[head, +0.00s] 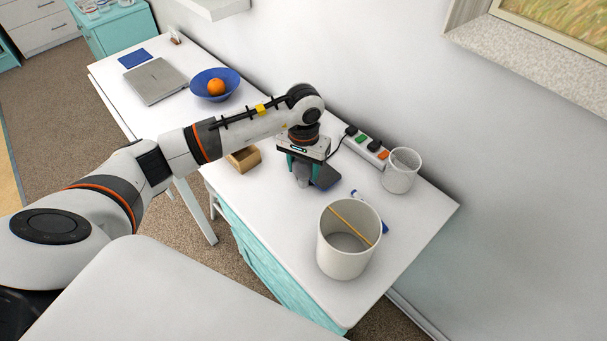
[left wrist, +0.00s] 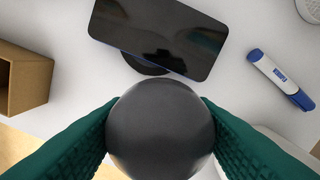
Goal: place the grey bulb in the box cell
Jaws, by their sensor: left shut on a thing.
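The grey bulb (left wrist: 160,130) is a dark grey round thing between the two green fingers of my left gripper (left wrist: 158,138) in the left wrist view. The left gripper is shut on it and hangs over the white desk. In the head view the left gripper (head: 302,176) is above the desk, with the bulb (head: 301,178) below its fingers. The box (head: 243,158) is light brown cardboard, to the left of the gripper and partly hidden by my arm. It also shows at the left edge of the left wrist view (left wrist: 24,82). My right gripper is not in view.
A dark phone (head: 326,177) on a round black pad lies beside the gripper. A laptop (head: 157,81) and blue bowl (head: 215,95) are farther back.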

